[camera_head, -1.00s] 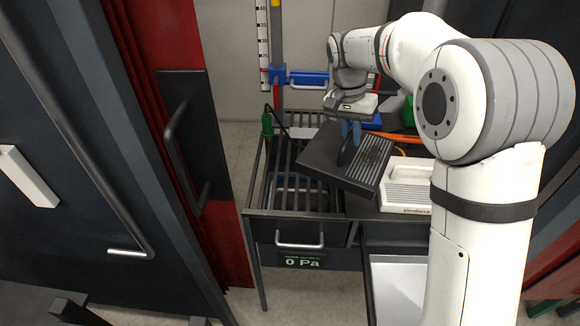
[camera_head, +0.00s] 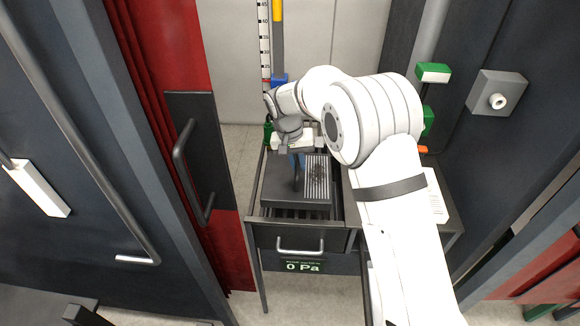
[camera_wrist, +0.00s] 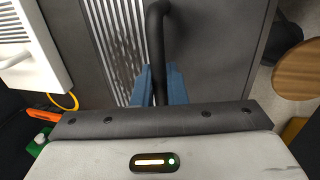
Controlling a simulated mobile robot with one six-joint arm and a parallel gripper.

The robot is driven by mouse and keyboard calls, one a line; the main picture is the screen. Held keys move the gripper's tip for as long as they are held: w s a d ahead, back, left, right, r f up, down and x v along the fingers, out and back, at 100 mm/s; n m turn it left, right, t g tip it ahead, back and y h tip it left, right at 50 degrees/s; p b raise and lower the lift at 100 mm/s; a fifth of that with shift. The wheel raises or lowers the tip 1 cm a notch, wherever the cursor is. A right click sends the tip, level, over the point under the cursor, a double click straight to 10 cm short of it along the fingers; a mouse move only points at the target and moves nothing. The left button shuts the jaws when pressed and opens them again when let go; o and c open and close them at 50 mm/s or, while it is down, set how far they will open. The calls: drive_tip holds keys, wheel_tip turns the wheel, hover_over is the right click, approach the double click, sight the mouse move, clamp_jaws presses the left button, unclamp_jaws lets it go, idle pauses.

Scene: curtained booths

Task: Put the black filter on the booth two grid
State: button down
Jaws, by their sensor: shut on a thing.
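The black filter (camera_head: 285,186), a dark flat box with a ribbed grey vent panel and an arched handle, is level over the slatted grid (camera_head: 291,213) at the left of the bench. My gripper (camera_head: 297,160) is shut on its handle with blue fingertips; the grip also shows in the wrist view (camera_wrist: 160,86), where the filter (camera_wrist: 215,45) fills the upper middle. The filter hides most of the grid; only bars at the front show. I cannot tell whether it touches the bars or hovers just above.
A white vented filter (camera_head: 436,198) lies right of the grid, partly behind my arm. A drawer handle (camera_head: 300,247) and a 0 Pa display (camera_head: 303,267) are on the bench front. A red curtain and a dark door with a handle (camera_head: 180,150) stand close on the left.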

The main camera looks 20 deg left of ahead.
sight(290, 174)
drive_tip(key=shift+f, duration=1.45)
drive_tip(key=shift+f, duration=0.1)
drive_tip(key=c, duration=1.5)
unclamp_jaws()
drive_tip(key=shift+o, duration=0.2)
wheel_tip(290, 174, up, 12)
drive_tip(key=a+b, duration=0.1)
drive_tip(key=a, duration=0.1)
drive_tip(key=shift+s+b, duration=0.35)
